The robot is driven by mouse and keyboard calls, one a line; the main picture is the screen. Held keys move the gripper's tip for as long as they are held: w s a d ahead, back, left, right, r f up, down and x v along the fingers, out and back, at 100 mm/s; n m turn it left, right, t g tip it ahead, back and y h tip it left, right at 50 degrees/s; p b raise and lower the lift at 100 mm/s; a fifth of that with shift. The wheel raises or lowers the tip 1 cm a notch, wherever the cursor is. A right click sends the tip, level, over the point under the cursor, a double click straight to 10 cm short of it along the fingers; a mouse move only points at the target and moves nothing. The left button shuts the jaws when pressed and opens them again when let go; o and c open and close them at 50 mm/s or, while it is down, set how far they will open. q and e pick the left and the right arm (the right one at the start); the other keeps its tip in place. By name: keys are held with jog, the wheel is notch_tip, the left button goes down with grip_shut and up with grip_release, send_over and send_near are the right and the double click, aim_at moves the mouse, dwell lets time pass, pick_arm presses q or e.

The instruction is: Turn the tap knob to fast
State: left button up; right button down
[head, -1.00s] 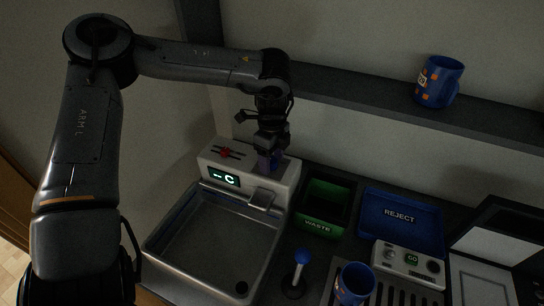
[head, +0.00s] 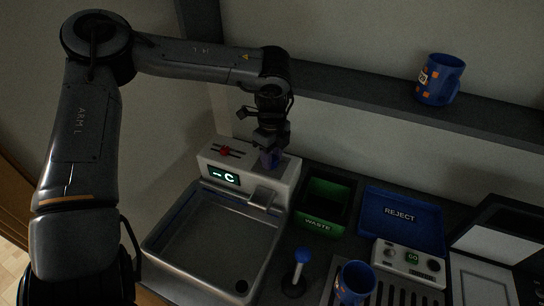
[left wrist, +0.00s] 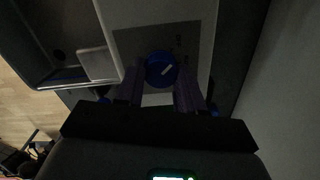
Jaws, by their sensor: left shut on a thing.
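The tap unit (head: 212,161) is a pale box at the back of the steel sink, with a red control on its top and a lit display (head: 224,177) reading "– C". The tap knob (left wrist: 161,69) is round and blue with a white pointer line, seen from above in the left wrist view. The line slants toward the upper right there. My left gripper (head: 269,160) points down over the right part of the unit, its fingers shut on the knob from both sides. In the head view the fingers mostly hide the knob.
The sink basin (head: 166,246) lies in front of the tap unit. To the right are a green waste bin (head: 318,224), a blue reject tray (head: 364,237) and a blue-topped lever (head: 302,255). One blue mug (head: 440,80) stands on the shelf, another (head: 354,283) at the bottom.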

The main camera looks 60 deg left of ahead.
pick_arm(q)
jog(key=m, duration=0.4)
jog(key=shift+b, duration=0.4)
jog(key=m, duration=0.4)
jog(key=shift+s+r+m, duration=0.1)
jog(key=shift+m, duration=0.3)
jog(key=m, duration=0.5)
jog(key=shift+m, duration=2.5)
jog(key=o, duration=1)
jog(key=shift+o, duration=0.2)
